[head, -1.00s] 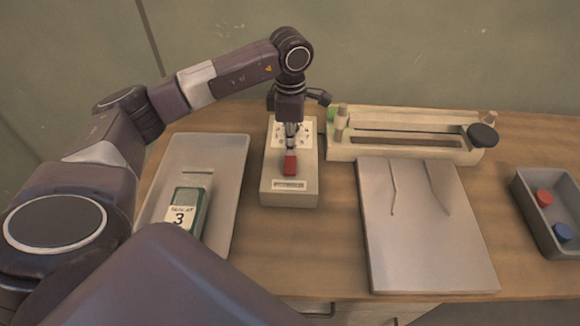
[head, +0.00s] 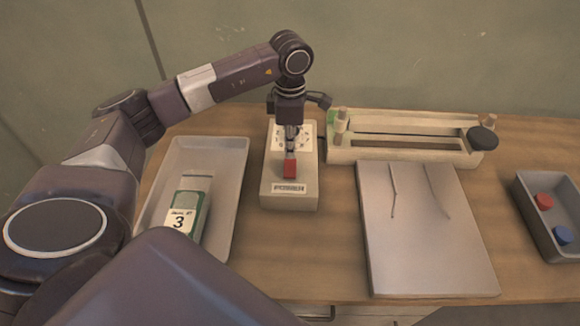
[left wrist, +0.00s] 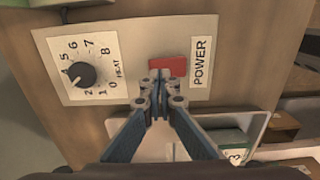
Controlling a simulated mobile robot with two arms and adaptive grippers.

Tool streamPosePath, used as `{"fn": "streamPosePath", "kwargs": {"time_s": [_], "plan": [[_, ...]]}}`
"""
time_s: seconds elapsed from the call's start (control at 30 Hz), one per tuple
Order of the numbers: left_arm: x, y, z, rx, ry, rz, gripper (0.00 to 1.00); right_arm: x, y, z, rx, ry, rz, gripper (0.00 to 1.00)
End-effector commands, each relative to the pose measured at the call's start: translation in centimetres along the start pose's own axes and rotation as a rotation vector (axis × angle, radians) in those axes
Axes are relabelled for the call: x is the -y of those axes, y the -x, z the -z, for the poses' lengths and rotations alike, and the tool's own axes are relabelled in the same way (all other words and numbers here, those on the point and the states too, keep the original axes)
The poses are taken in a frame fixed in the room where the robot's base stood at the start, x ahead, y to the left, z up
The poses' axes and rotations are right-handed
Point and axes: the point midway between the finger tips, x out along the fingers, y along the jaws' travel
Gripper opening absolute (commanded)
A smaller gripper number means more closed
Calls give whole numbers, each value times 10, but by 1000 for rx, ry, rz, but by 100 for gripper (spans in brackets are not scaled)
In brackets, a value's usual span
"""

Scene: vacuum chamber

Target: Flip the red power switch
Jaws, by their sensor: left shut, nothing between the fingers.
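The red power switch (head: 289,169) sits on the front part of a beige control box, above a label reading POWER (head: 289,188). In the left wrist view the red switch (left wrist: 168,66) lies just beyond my fingertips, beside the POWER label (left wrist: 201,63). My left gripper (head: 291,150) points down over the box, shut and empty, with its tips at the switch's back edge. In the left wrist view the closed fingertips (left wrist: 160,78) overlap the switch's near edge; I cannot tell whether they touch it. My right gripper is not in view.
A heat dial (left wrist: 82,75) is on the same box. A tray (head: 240,160) with a green box marked 3 (head: 183,214) lies left. To the right are a beige slotted fixture (head: 345,154), a grey plate (head: 430,265) and a bin (head: 556,240) with red and blue caps.

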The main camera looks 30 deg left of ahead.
Motion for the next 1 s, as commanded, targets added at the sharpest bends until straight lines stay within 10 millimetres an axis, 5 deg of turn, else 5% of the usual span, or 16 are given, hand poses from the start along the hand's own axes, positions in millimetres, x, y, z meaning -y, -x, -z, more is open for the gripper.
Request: {"fn": "streamPosePath", "kwargs": {"time_s": [1.0], "plan": [[0, -11, 0, 0, 0, 0, 0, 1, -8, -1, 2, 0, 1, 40]]}}
